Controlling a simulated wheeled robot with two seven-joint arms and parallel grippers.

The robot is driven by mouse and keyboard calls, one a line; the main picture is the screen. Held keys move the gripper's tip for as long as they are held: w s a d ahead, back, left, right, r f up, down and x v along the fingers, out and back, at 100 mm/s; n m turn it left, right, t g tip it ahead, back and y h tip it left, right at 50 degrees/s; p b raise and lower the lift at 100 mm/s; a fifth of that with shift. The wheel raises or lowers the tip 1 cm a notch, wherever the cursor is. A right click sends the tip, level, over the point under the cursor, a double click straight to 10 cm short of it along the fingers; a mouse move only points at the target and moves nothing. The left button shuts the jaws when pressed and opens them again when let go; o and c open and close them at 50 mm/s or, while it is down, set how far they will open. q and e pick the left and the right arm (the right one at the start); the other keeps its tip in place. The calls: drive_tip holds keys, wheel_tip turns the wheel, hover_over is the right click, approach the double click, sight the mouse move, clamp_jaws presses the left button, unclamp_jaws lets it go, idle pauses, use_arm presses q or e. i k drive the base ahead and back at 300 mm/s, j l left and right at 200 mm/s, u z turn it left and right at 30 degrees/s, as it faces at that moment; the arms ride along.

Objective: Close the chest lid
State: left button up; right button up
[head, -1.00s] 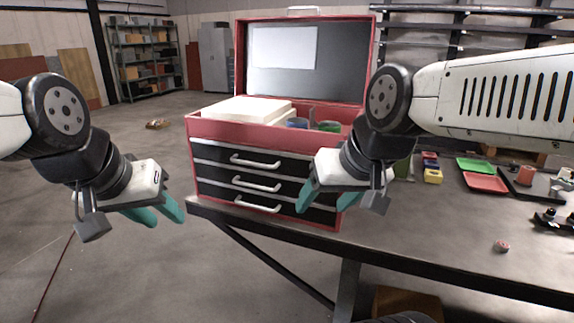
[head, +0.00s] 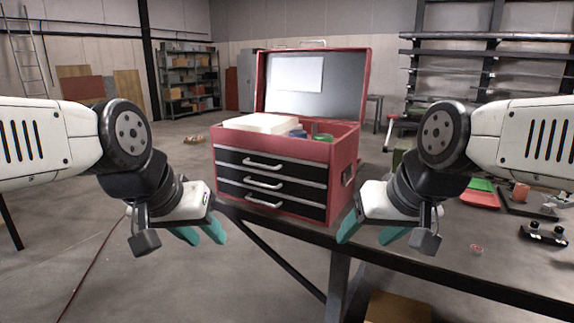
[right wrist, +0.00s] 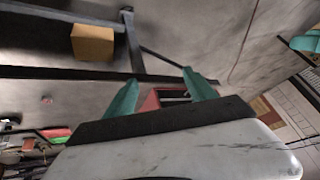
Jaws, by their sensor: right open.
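The red tool chest (head: 345,160) stands on the workbench in the middle of the head view, with several black drawers shut. Its lid (head: 366,88) is raised upright at the back, its grey inner face towards me. A white block and some round items show in the open top. My left gripper (head: 205,236) is left of and in front of the chest, its teal fingers apart, empty. My right gripper (head: 366,238) is at the chest's front right, open and empty; its teal fingers also show in the right wrist view (right wrist: 162,92) with a bit of red chest between them.
The workbench (head: 440,248) extends to the right, with a red tray (head: 478,198), a green tray (head: 482,184) and small black parts (head: 543,234) on it. A cardboard box (head: 397,308) is under the bench. Open floor lies to the left; shelving stands behind.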

sight(308, 79)
drive_tip(key=i+j+u, duration=0.6)
drive_tip(key=u, duration=0.15)
drive_tip(key=i+j+u, duration=0.25)
drive_tip(key=u, duration=0.15)
drive_tip(key=i+u, duration=0.35)
drive_tip(key=i+j+u, duration=0.1)
drive_tip(key=i, duration=1.4)
drive_tip(key=i+z, duration=0.85)
drive_tip(key=i+j+z, duration=0.2)
drive_tip(key=i+z, duration=0.2)
